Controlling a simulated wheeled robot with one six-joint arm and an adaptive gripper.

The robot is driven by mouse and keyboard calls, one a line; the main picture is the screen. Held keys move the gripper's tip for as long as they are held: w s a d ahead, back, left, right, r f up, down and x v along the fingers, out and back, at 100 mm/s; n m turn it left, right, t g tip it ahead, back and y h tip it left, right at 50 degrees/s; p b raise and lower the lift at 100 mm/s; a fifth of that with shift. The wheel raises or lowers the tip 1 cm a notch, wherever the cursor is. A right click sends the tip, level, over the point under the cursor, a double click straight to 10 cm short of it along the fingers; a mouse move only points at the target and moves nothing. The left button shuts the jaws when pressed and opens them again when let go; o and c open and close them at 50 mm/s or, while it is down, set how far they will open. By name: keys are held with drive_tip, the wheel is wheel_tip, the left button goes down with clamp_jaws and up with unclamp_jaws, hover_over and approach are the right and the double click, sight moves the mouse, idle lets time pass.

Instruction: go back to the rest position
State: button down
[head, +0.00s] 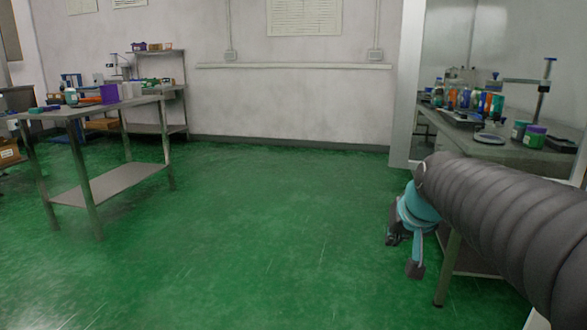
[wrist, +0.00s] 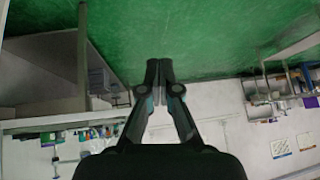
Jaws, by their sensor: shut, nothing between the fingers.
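My gripper (wrist: 158,66) shows in the wrist view with its two fingertips together and nothing between them. That view is upside down, with the green floor at the top. In the head view my arm reaches in from the right edge, and its grey ribbed sleeve hides part of the right bench.
A steel table (head: 110,106) with a purple box (head: 109,94) stands at the left. A shelf unit (head: 160,128) stands behind it. The right bench (head: 505,150) carries several bottles and a stand. The green floor (head: 260,220) between is clear.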

drive_tip(key=s+a+f+n+g, duration=0.1)
drive_tip(key=s+f, duration=0.3)
drive_tip(key=s, duration=0.6)
drive_tip(key=s+a+f, duration=0.3)
drive_tip(key=s+f, duration=0.1)
drive_tip(key=s, duration=0.7)
drive_tip(key=shift+s+f+n+g+p, duration=0.25)
drive_tip(key=shift+f+n+g+p, duration=0.15)
drive_tip(key=shift+a, duration=0.15)
